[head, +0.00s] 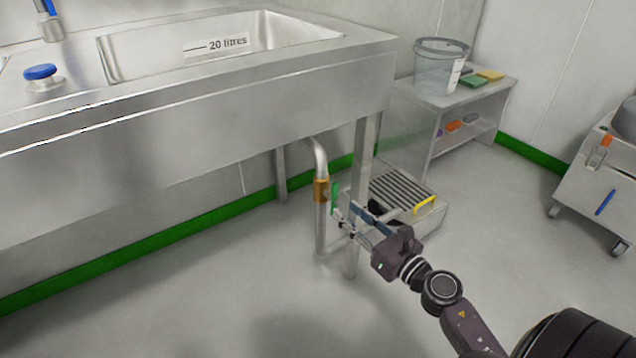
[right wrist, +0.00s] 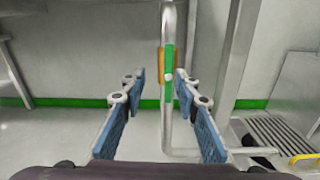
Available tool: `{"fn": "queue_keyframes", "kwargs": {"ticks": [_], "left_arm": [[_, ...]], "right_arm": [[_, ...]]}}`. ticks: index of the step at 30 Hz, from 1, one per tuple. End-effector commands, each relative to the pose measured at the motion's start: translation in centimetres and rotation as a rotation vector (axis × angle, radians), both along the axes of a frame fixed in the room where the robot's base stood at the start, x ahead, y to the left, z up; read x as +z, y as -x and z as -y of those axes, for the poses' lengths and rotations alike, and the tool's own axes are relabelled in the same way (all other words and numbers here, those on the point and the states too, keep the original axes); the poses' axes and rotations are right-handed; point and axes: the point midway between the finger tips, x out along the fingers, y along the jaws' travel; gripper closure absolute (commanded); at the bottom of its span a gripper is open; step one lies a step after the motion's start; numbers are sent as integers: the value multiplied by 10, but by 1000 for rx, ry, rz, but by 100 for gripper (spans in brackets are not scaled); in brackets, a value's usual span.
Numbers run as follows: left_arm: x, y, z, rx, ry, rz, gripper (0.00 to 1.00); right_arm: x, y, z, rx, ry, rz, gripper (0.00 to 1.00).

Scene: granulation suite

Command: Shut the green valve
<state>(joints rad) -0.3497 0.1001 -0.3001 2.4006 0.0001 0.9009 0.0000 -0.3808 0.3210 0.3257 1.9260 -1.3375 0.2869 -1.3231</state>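The green valve handle (head: 335,197) sits on a brass valve body (head: 321,190) on the steel drain pipe (head: 319,228) below the sink. In the right wrist view the green handle (right wrist: 169,62) stands upright, in line with the pipe (right wrist: 167,120). My right gripper (head: 345,212) is close to the valve, by the sink leg. In the right wrist view my right gripper (right wrist: 160,85) is open, and the handle shows between its two blue-padded fingers. I cannot tell whether either finger touches the handle. My left gripper is not in view.
A steel sink (head: 200,105) with a "20 litres" mark stands above. Its leg (head: 361,170) is close to the pipe. A slatted step with a yellow handle (head: 424,205) stands behind my right gripper. A low shelf (head: 455,125) and wheeled cart (head: 597,185) stand right.

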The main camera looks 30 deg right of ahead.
Motion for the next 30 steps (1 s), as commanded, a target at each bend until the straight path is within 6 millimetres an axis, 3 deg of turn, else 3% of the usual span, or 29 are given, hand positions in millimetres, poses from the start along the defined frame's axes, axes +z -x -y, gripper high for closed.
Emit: {"fn": "queue_keyframes", "kwargs": {"ticks": [5, 19, 30], "left_arm": [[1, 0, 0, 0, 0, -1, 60], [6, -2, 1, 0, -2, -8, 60], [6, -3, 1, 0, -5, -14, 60]], "right_arm": [[-3, -5, 14, -31, 70, -6, 71], [-3, -68, 8, -29, 65, -5, 71], [-5, -78, 7, -28, 63, -6, 71]]}}
